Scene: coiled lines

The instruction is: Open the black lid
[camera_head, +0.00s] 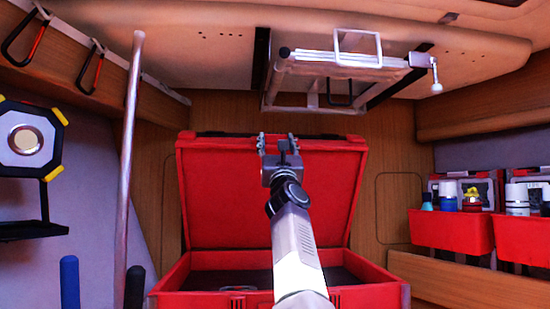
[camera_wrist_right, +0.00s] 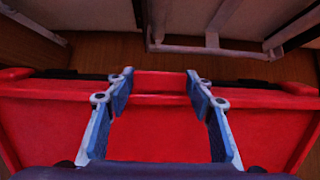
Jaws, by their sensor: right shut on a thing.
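A large red case (camera_head: 375,290) stands in the middle of the head view with its lid (camera_head: 215,200) raised, nearly upright. The lid's visible inner side is red; black shows only along its top edge, and its outer face is hidden. My right gripper (camera_head: 277,142) is at the middle of the lid's top edge, its fingers shut on the lid there. In the right wrist view, the two blue-padded fingers (camera_wrist_right: 159,85) sit on either side of the raised red middle part of the lid (camera_wrist_right: 50,120). My left gripper is not in view.
A metal frame (camera_head: 335,68) hangs from the ceiling just above and behind the lid. A pole (camera_head: 130,170) stands at left, near a work lamp (camera_head: 28,140). Red bins (camera_head: 450,231) with bottles line the right wall. A wooden wall is behind the lid.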

